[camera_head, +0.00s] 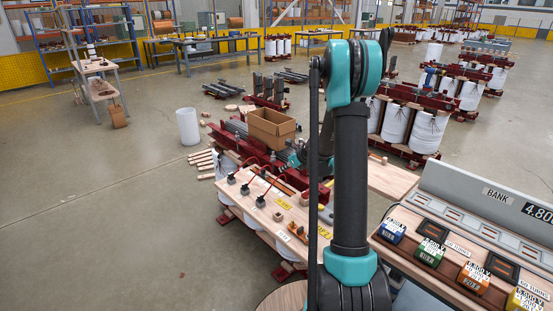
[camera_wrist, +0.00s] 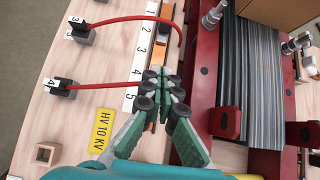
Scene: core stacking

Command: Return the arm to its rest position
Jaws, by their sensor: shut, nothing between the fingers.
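My gripper (camera_wrist: 160,84) shows in the wrist view, its green and black fingers drawn together with nothing visible between them. It is over a wooden worktop (camera_wrist: 60,125), beside a numbered white strip (camera_wrist: 139,62) and left of a red clamp frame (camera_wrist: 204,75). I cannot tell whether the fingertips touch anything below. In the head view my teal and dark arm stands upright in the middle and hides part of the bench. The gripper is mostly hidden there.
Red cables (camera_wrist: 105,83) run from black terminals to the strip. A yellow label (camera_wrist: 102,131) lies nearby. Grey stacked laminations (camera_wrist: 251,75) sit in the red frame. A cardboard box (camera_head: 271,128) stands behind the bench. A console with coloured blocks (camera_head: 430,252) is right.

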